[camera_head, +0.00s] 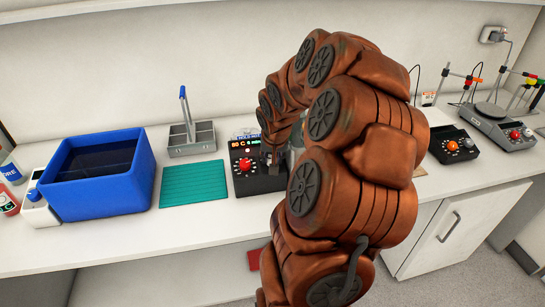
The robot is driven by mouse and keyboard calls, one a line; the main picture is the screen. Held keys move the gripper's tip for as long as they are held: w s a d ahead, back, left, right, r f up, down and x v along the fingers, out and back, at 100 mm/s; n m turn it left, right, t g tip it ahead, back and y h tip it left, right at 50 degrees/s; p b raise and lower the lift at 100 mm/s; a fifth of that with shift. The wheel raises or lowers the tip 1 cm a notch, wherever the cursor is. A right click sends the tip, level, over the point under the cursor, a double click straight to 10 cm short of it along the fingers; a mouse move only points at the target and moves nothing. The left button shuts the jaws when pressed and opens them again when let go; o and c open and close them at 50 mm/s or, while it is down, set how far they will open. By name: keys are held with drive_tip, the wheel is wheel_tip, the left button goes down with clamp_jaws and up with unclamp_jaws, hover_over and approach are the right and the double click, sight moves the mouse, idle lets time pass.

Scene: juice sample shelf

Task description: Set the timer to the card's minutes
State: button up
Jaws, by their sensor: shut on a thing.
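A black control box (241,185) stands on the bench, left of my arm. It has a lit display (245,144) that seems to begin with "80 C", in orange and green, and a red knob (245,165) on its front. My gripper (273,156) is at the right side of this box, shut on a small part there, likely a timer knob. My arm hides the box's right side and most of the gripper.
A teal mat (195,183), a grey caddy (191,139) and a blue bin (97,175) stand to the left. Right of my arm are another black box (453,146) with an orange knob and a round-plated device (497,121). The bench's front strip is clear at left.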

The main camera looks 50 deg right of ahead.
clamp_jaws()
drive_tip(key=shift+d+f+m+b, duration=0.1)
drive_tip(key=shift+f+m+b, duration=0.15)
drive_tip(key=shift+b, duration=0.95)
drive_tip(key=shift+f+m+b, duration=0.1)
drive_tip(key=shift+m+b, duration=0.35)
drive_tip(key=shift+b, duration=0.75)
drive_tip(key=m+b, duration=0.4)
drive_tip(key=b, duration=0.4)
drive_tip(key=shift+g, duration=0.3)
drive_tip(key=m+b, duration=0.2)
drive_tip(key=b, duration=0.1)
drive_tip(key=shift+m, duration=0.4)
drive_tip(key=shift+r+m+g+b, duration=0.2)
drive_tip(key=shift+m+b, duration=0.5)
drive_tip(key=shift+m, duration=0.2)
drive_tip(key=shift+r+m+g+b, duration=0.2)
drive_tip(key=shift+m+b, duration=0.45)
drive_tip(key=shift+m, duration=0.25)
